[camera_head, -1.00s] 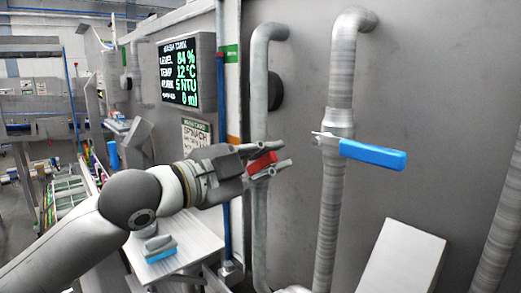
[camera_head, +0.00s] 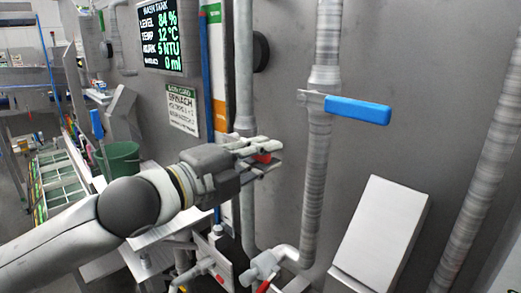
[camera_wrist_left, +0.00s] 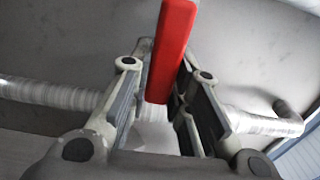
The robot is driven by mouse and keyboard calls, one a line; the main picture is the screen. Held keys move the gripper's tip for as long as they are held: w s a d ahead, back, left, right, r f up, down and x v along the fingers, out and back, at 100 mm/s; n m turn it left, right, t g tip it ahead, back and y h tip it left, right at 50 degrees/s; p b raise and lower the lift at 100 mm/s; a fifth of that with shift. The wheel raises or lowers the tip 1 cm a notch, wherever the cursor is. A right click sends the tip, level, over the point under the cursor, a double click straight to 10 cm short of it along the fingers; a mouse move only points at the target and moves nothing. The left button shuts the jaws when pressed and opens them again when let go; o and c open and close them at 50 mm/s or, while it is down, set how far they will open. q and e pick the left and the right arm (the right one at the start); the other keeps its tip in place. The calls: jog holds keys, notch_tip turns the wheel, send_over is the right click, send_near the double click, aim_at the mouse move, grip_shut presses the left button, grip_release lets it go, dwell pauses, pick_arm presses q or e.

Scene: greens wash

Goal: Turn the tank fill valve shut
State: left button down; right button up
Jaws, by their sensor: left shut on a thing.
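A red lever handle (camera_head: 262,158) is at the left grey pipe (camera_head: 244,80) in the head view. My left gripper (camera_head: 272,156) is shut on the red handle, and its fingers hide most of it. In the left wrist view the red handle (camera_wrist_left: 172,50) stands between the two fingers (camera_wrist_left: 168,88) and sticks out beyond them. A blue lever handle (camera_head: 358,110) sits on the right pipe (camera_head: 322,70) and points sideways to the right. No readable label shows which one is the tank fill valve. My right gripper is not in view.
A display (camera_head: 162,36) reads level 84 %, 12 °C, 5 NTU, 0 ml. Below it hangs a spinach card (camera_head: 183,110). A white sloped panel (camera_head: 380,235) stands at the lower right. Another pipe fitting (camera_head: 265,262) is low in front. A green bucket (camera_head: 122,160) stands at left.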

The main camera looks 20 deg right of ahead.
pick_arm(q)
jog(key=shift+f, duration=0.2)
jog(key=c, duration=1.3)
grip_release()
jog(key=shift+r, duration=0.1)
jog(key=v, duration=1.2)
